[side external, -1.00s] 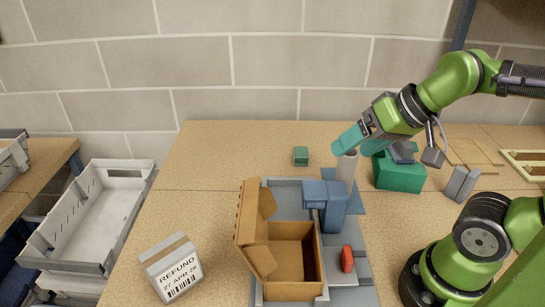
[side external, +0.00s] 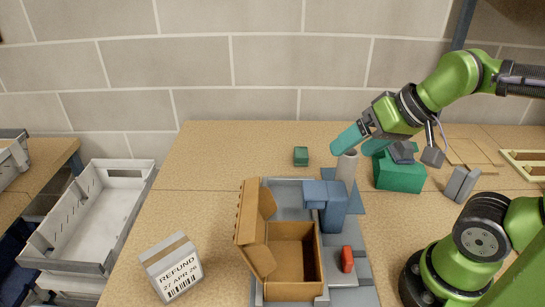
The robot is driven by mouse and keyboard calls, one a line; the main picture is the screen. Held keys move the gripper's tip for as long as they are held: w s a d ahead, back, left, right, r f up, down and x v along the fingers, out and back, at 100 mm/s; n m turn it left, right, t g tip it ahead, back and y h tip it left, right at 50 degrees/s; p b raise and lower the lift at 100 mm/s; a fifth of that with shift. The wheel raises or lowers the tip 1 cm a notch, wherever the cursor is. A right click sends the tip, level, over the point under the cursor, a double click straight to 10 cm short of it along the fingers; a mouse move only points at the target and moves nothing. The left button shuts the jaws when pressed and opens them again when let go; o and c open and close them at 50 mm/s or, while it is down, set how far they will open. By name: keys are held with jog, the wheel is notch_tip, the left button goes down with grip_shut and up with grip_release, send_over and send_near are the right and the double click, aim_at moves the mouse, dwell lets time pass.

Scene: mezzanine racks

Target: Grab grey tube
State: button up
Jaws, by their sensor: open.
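The grey tube (side external: 346,170) stands upright behind the blue block structure, on the blue-grey base near the middle of the table. My gripper (side external: 352,150) has teal fingers and is open. Its fingers point down and left, with the tube's top showing between them in the picture. One finger is left of the tube's top and the other is to its right. I cannot tell whether either finger touches the tube. The lower tube is partly hidden by the blue block.
A blue block structure (side external: 333,209) stands in front of the tube. An open cardboard box (side external: 291,291) and a red block (side external: 347,260) are nearer. A green box (side external: 399,178) is at the right, a small green block (side external: 300,156) at the back. A refund parcel (side external: 171,266) lies left.

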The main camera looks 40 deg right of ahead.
jog(key=m+g+h, duration=0.2)
jog(key=m+g, duration=0.4)
jog(key=m, duration=1.1)
send_over(347, 162)
jog(key=w+d, duration=0.1)
jog(key=d+r+m+g, duration=0.1)
jog(key=d+r+m, duration=0.1)
jog(key=m, duration=0.7)
jog(key=shift+m, duration=0.4)
jog(key=shift+a+f, duration=0.2)
jog(key=shift+f, duration=4.15)
jog(key=shift+a+f, duration=0.2)
jog(key=shift+f, duration=4.15)
jog(key=c, duration=1)
